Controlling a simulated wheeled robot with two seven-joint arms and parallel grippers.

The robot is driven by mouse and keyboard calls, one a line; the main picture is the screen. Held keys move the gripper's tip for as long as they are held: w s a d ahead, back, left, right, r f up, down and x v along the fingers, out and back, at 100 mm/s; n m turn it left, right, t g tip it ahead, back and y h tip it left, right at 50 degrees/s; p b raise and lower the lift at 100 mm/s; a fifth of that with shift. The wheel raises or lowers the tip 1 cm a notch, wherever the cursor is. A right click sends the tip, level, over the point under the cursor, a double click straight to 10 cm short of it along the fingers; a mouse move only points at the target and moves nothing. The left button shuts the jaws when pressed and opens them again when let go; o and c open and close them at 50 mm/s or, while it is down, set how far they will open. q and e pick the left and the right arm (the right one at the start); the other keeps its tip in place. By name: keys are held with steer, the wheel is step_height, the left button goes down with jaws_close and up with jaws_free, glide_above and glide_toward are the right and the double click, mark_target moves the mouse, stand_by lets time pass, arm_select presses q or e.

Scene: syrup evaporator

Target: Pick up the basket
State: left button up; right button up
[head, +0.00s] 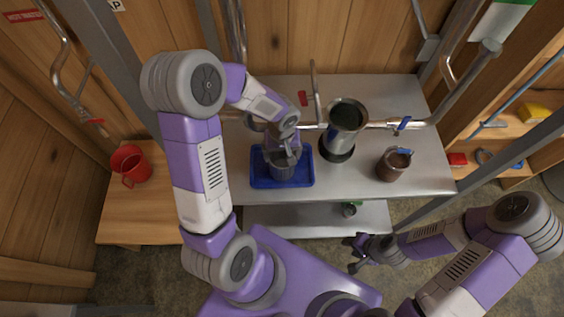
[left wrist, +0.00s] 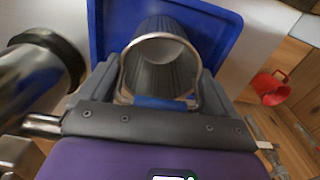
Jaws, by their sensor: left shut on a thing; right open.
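The basket (head: 282,171) is a grey, ribbed, cup-like vessel with a bright rim. It stands in the blue tray (head: 256,178) on the metal counter. My left gripper (head: 289,155) is over it and shut on it. In the left wrist view the basket (left wrist: 158,66) lies between the fingers, with a blue piece at its near rim. The tray (left wrist: 222,28) shows behind it there. Whether the basket's bottom touches the tray is hard to tell. My right gripper (head: 357,256) is open and empty, low in front of the counter.
A tall dark-topped metal cylinder (head: 345,125) stands right of the tray. A brown pot with a blue handle (head: 393,166) is further right. A red jug (head: 131,166) is on the wooden table at left. A pipe (head: 450,103) crosses behind. The counter's front right is clear.

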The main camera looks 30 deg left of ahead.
arm_select(q)
steer(key=shift+c, duration=0.2)
step_height(320, 180, up, 28)
steer(key=p, duration=0.3)
stand_by(0.5)
stand_by(0.7)
